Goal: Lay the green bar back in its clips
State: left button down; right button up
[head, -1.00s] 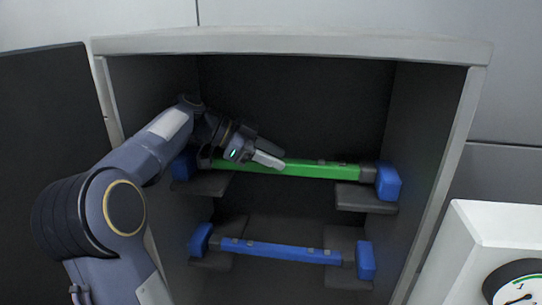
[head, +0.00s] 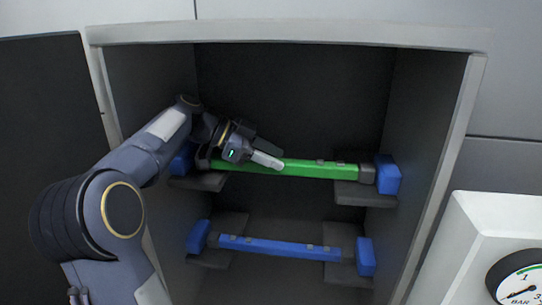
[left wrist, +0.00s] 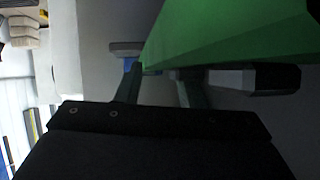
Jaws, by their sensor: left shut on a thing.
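The green bar (head: 310,168) lies level across the upper pair of dark clips in the open cabinet, with a blue block (head: 387,174) at its right end. The right clip (head: 358,194) is under its right end. My left gripper (head: 268,157) is shut on the green bar, left of its middle, and partly hides its left end and the left clip (head: 202,182). In the left wrist view the green bar (left wrist: 230,32) fills the upper right beside the fingers. Whether the bar is fully seated in the clips cannot be told. My right gripper is not in view.
A blue bar (head: 275,247) sits on the lower pair of clips below. The cabinet's right wall (head: 428,150) and dark open door (head: 50,130) bound the space. A white box with a gauge (head: 520,285) stands outside at the right.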

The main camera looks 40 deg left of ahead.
pick_arm(q)
jog(key=c, duration=0.9)
grip_release()
jog(key=shift+f, duration=0.1)
jog(key=shift+r+p, duration=0.4)
jog(key=shift+p, duration=0.1)
notch_tip(320, 180, up, 2)
jog(key=shift+r+p, duration=0.15)
jog(key=shift+p, duration=1.1)
jog(key=shift+n+g+h, duration=0.4)
jog(key=shift+n+g, duration=0.2)
jog(key=shift+n, duration=0.1)
jog(key=shift+s+d+r+b, duration=0.2)
jog(key=shift+s+d+b, duration=2.65)
jog(key=shift+s, duration=3.55)
jog(key=shift+s+d+r+b, duration=0.2)
jog(key=shift+s+d+b, duration=1.1)
jog(key=shift+s+d, duration=4)
jog(key=shift+s+d+r+b, duration=0.2)
jog(key=shift+s+d+b, duration=2.1)
jog(key=shift+s, duration=5.2)
